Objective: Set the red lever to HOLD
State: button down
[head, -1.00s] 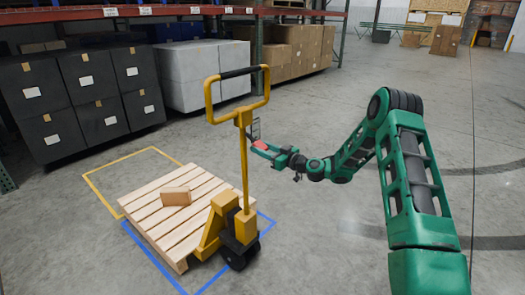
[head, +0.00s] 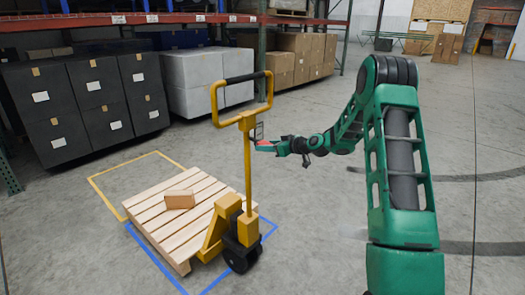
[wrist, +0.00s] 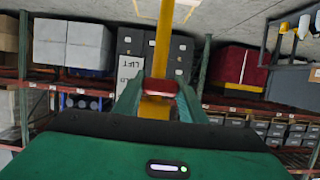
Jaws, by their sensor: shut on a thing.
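The yellow pallet jack (head: 247,170) stands with its handle upright. A small label plate (head: 259,131) is fixed beside the handle post. In the wrist view the plate (wrist: 128,69) shows partly, with LIFT upside down; the rest is hidden by a finger. The red lever (head: 263,145) sticks out to the right of the post. In the wrist view the red lever's end (wrist: 160,87) sits between the two green fingers, in front of the yellow post. My gripper (wrist: 160,100) is shut on it. In the head view my gripper (head: 275,146) reaches in from the right. I cannot tell the lever's setting.
The jack is under a wooden pallet (head: 157,226) with a small brown box (head: 180,199) on it. Blue and yellow tape marks the floor around it. Black totes (head: 62,135) and racks stand behind. The floor at the right is open.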

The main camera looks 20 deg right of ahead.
jog(key=shift+w+d+r, duration=0.15)
jog(key=shift+d+r, duration=0.15)
jog(key=shift+r, duration=0.2)
jog(key=c, duration=1.1)
grip_release()
jog(key=shift+a+f, duration=0.1)
jog(key=v, duration=1)
jog(key=shift+s, duration=0.4)
